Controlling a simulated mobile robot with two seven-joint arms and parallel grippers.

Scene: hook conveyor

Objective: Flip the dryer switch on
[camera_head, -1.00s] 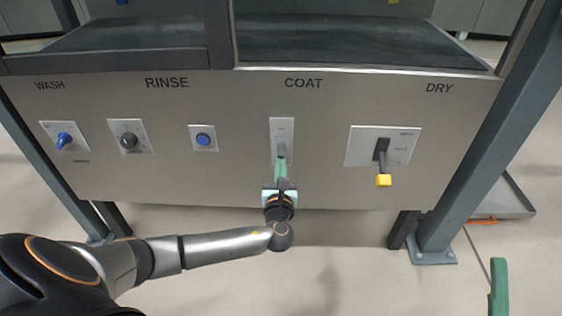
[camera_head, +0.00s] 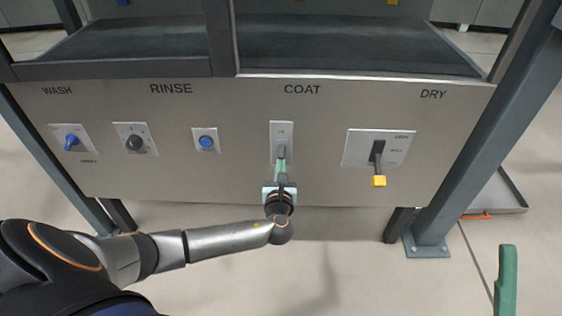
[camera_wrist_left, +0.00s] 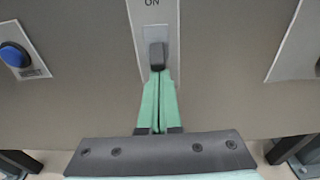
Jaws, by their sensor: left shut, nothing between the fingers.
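The dry switch is a lever with a yellow tip (camera_head: 379,181) on a pale plate (camera_head: 398,146) under the word DRY; its lever hangs down. The coat switch plate (camera_head: 282,130) is under the word COAT, left of it. My left gripper (camera_head: 281,158) is shut and empty, its green fingers pointing up at the coat plate. In the left wrist view the fingertips (camera_wrist_left: 158,76) meet the lower end of a dark switch toggle (camera_wrist_left: 156,56), with ON printed above. I cannot tell whether they touch.
A blue button (camera_head: 206,142), a dark rinse knob (camera_head: 134,142) and a blue wash knob (camera_head: 71,142) sit to the left on the panel. A grey post (camera_head: 480,150) stands at the right. A green object (camera_head: 506,280) shows at lower right.

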